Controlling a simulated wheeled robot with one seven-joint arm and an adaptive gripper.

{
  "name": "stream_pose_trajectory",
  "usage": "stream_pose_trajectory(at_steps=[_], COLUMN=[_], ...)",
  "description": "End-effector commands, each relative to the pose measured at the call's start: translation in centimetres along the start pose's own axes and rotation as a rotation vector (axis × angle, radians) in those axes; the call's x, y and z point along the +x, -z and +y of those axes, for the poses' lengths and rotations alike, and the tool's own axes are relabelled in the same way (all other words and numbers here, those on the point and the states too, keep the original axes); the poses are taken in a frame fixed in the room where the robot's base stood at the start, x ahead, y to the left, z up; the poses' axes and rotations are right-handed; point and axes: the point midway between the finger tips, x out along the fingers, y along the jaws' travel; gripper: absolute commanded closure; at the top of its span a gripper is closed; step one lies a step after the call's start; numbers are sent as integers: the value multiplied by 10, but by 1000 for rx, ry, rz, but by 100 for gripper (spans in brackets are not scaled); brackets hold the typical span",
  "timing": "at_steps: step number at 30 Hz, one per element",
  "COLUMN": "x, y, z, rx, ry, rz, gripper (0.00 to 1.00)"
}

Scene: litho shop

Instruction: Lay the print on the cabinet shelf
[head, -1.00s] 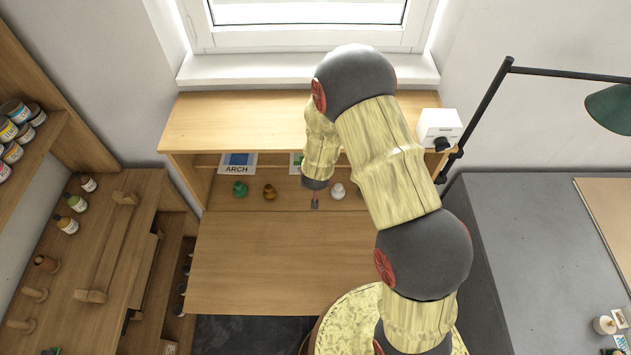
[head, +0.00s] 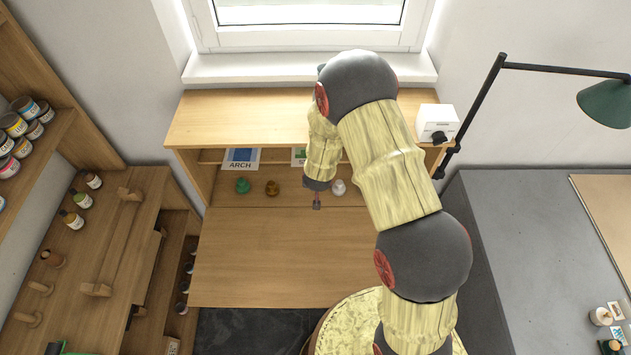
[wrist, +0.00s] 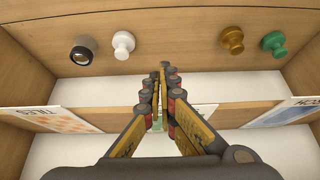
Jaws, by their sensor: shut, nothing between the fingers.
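The cabinet (head: 225,107) stands below the window, with a wooden panel (head: 280,260) lying flat in front of its opening. A print marked ARCH (head: 241,158) stands out at the left of the cabinet's inside; it shows upside down at the right of the wrist view (wrist: 285,113). A second print with green (head: 298,157) is mostly hidden behind my arm. A third print with an orange pattern (wrist: 58,121) is at the left in the wrist view. My gripper (head: 316,204) is shut and empty, over the cabinet front. Its fingers (wrist: 163,75) meet in the wrist view, covering part of the middle print.
Green (head: 242,185), brass (head: 272,188) and white (head: 338,187) knobs sit in a row close to my gripper; a black one (wrist: 83,52) shows in the wrist view. A lamp (head: 607,103) hangs over the grey worktop (head: 500,225) at right. A rack with bottles is at left.

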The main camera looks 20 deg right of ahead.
Motion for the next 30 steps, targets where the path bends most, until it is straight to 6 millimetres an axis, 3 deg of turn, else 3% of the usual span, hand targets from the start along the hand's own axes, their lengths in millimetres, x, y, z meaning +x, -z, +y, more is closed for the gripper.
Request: stream_pose_trajectory(at_steps=[15, 21, 30], x=[-85, -98, -98], y=[2, 1, 0], z=[-1, -1, -1], rx=[0, 0, 0], ry=[1, 1, 1], rz=[2, 1, 1], gripper=[100, 100, 99])
